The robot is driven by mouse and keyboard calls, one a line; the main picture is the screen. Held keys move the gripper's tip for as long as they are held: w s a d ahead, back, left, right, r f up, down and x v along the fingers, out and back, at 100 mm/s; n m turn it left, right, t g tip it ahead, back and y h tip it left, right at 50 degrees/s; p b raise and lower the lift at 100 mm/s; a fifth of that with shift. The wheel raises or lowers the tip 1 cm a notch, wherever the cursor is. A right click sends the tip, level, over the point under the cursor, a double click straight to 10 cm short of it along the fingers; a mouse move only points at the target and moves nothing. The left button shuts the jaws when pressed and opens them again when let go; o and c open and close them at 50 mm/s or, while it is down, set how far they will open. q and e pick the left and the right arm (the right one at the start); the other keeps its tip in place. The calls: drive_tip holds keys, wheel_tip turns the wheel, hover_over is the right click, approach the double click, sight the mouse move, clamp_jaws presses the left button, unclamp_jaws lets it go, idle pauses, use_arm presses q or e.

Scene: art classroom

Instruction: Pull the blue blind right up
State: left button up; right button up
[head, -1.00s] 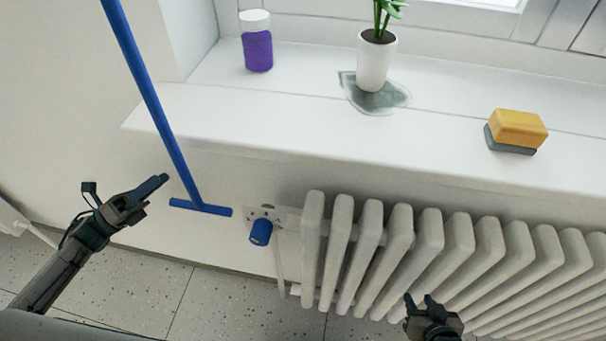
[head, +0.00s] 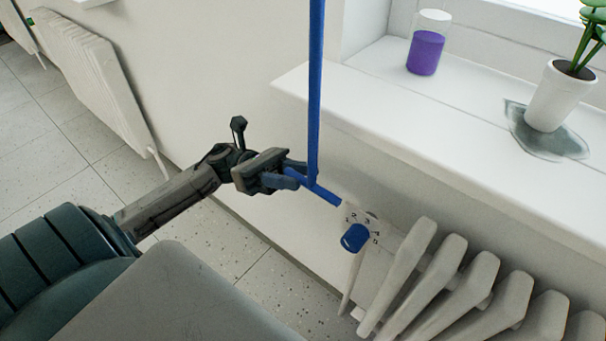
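A blue pull rod (head: 315,90) hangs down in front of the wall beside the window sill, with a short blue crossbar handle (head: 325,194) at its lower end. My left gripper (head: 292,175) is at the left end of this crossbar, with its fingers on either side of it. I cannot tell whether the fingers are closed on the bar or still apart from it. The blue blind itself is not in view. My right gripper is not in view.
A radiator (head: 460,285) with a blue valve knob (head: 355,237) is just right of the handle. The white sill (head: 400,125) above holds a purple jar (head: 426,52) and a potted plant (head: 554,98) in a puddle (head: 518,128). Another radiator (head: 95,80) stands at left.

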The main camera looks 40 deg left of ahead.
use_arm(q)
drive_tip(key=shift+x, duration=0.85)
drive_tip(key=shift+c, duration=0.3)
drive_tip(key=shift+r, duration=0.1)
clamp_jaws()
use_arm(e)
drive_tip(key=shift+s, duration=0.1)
use_arm(q)
drive_tip(key=shift+r, duration=0.1)
